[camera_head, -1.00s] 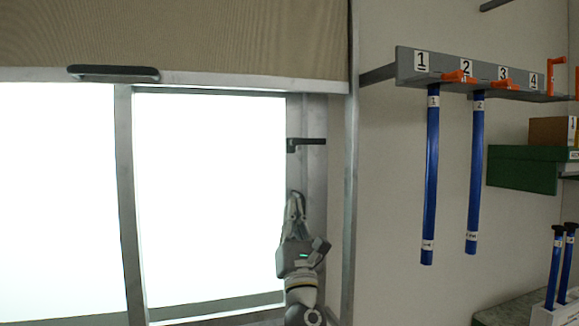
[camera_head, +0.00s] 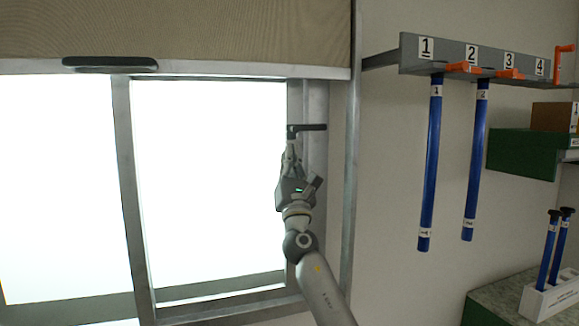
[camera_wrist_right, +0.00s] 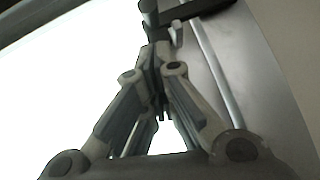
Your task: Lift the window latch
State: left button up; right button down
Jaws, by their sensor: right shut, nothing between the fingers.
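The window latch (camera_head: 309,127) is a dark handle on the right frame of the bright window. It lies level, pointing right from its pivot. My right gripper (camera_head: 291,146) is shut and empty, pointing up just below the latch's left end. In the right wrist view the closed fingertips (camera_wrist_right: 155,55) are close under the dark latch (camera_wrist_right: 195,10); I cannot tell whether they touch it. My left gripper is not in view.
A beige blind (camera_head: 200,30) with a dark handle (camera_head: 110,64) covers the window top. To the right, a grey numbered rack (camera_head: 420,55) holds blue rods (camera_head: 431,165). A green box (camera_head: 522,153) and a white rod holder (camera_head: 545,303) stand at far right.

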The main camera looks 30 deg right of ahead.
jog(key=shift+s+d+r+p, duration=0.15)
jog(key=shift+r+p, duration=0.1)
jog(key=shift+r, duration=0.3)
jog(key=shift+s+r+p, duration=0.1)
jog(key=shift+r+p, duration=0.15)
jog(key=shift+r, duration=0.3)
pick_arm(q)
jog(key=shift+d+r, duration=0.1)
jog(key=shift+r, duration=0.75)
pick_arm(e)
jog(key=shift+w, duration=0.1)
